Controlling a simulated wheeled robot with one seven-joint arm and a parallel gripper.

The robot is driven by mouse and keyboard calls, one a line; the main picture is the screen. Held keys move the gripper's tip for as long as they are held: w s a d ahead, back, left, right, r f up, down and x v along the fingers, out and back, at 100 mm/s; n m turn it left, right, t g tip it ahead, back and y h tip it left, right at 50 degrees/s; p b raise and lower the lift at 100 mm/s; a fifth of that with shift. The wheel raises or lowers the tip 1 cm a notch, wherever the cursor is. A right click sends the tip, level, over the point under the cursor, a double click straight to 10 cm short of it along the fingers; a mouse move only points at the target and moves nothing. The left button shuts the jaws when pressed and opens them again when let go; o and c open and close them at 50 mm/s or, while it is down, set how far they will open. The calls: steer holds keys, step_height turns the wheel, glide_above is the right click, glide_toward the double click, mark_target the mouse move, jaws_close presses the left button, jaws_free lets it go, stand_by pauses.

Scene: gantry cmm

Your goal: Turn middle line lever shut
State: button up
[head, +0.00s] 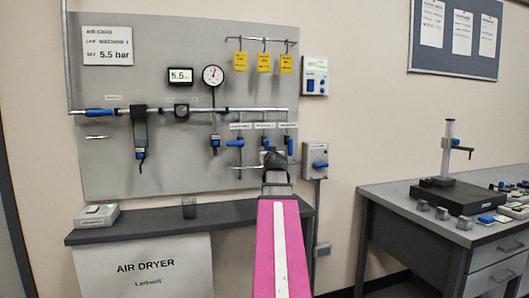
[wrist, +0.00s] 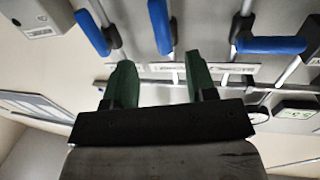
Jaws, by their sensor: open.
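Three blue line levers sit on drop pipes under small labels on the grey wall panel. The middle line lever (wrist: 160,25) lies along its pipe in the wrist view; in the head view it is mostly hidden behind my gripper (head: 273,160). The left line lever (head: 235,142) lies across its pipe, also seen in the wrist view (wrist: 270,45). The right line lever (head: 290,146) points along its pipe and also shows in the wrist view (wrist: 92,32). My gripper's green fingers (wrist: 160,75) are open and empty, apart from the levers, roughly facing the middle one.
The main pipe (head: 250,109) with a gauge (head: 213,75) runs above the levers. Yellow tags (head: 264,62) hang higher up. A grey switch box (head: 315,161) is close on the right. A dark shelf (head: 150,228) juts out below. A workbench (head: 400,205) stands at right.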

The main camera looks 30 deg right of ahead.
steer(key=x, duration=1)
steer(key=shift+w+d+f, duration=0.1)
steer(key=shift+w, duration=0.2)
steer(key=shift+c, duration=0.3)
jaws_close()
